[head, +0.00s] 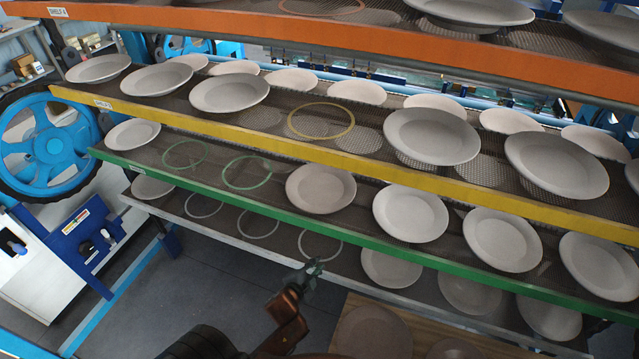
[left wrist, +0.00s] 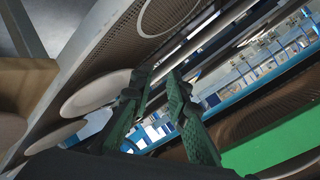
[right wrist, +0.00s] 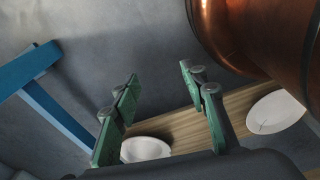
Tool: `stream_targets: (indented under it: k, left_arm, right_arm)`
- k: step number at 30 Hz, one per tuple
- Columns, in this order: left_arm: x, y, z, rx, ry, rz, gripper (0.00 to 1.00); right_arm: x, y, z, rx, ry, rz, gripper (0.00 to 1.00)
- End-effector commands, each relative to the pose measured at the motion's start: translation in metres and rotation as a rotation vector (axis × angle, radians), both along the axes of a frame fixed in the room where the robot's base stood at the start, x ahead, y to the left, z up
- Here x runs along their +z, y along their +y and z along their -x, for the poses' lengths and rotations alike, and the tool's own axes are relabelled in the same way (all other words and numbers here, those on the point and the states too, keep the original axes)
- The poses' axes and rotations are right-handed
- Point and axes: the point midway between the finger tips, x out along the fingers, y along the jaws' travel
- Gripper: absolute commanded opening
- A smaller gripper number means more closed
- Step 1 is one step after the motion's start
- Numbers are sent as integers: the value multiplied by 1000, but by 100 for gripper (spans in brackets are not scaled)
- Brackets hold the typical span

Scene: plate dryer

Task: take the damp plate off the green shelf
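The green shelf (head: 240,208) carries several plates and two empty green rings. One plate (head: 321,189), just right of the rings, looks darker and browner than the paler plates beside it, such as the one (head: 410,213) to its right. My left gripper (head: 312,268) is below the green shelf's front edge, in front of the grey shelf. In the left wrist view its fingers (left wrist: 158,82) are apart with nothing between them. My right gripper (right wrist: 160,78) is open and empty over the floor and a wooden surface; it does not show in the head view.
A yellow-edged shelf (head: 300,148) and an orange-edged shelf (head: 330,40) with plates hang above. A grey shelf (head: 255,242) with rings and plates lies below. A wooden surface (head: 345,304) with plates is at the bottom. A blue wheel (head: 45,148) stands left.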

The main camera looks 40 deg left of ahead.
Motion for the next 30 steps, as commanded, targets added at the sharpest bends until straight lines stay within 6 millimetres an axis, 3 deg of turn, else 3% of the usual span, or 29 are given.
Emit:
stream_targets:
  k: [1,3,6,12,16,24,30]
  left_arm:
    - [53,0,-4,-9,-48,-33,15]
    - [101,1,-6,-16,-99,-75,15]
    - [155,1,-5,-22,-155,-120,15]
    - [206,-11,-26,-123,-282,-287,15]
    - [213,-11,-41,-139,-304,-314,15]
    - [206,-4,-84,-138,-303,-313,15]
    - [203,-1,-96,-137,-301,-312,15]
  right_arm:
    - [16,0,-3,0,-4,-1,40]
    - [24,0,-4,0,-5,-1,40]
    - [33,1,-1,-1,-2,-1,40]
    - [33,7,12,-6,15,-7,40]
    - [36,11,15,-7,18,-11,40]
    - [44,10,11,-5,14,-11,40]
    - [47,7,6,-2,8,-6,40]
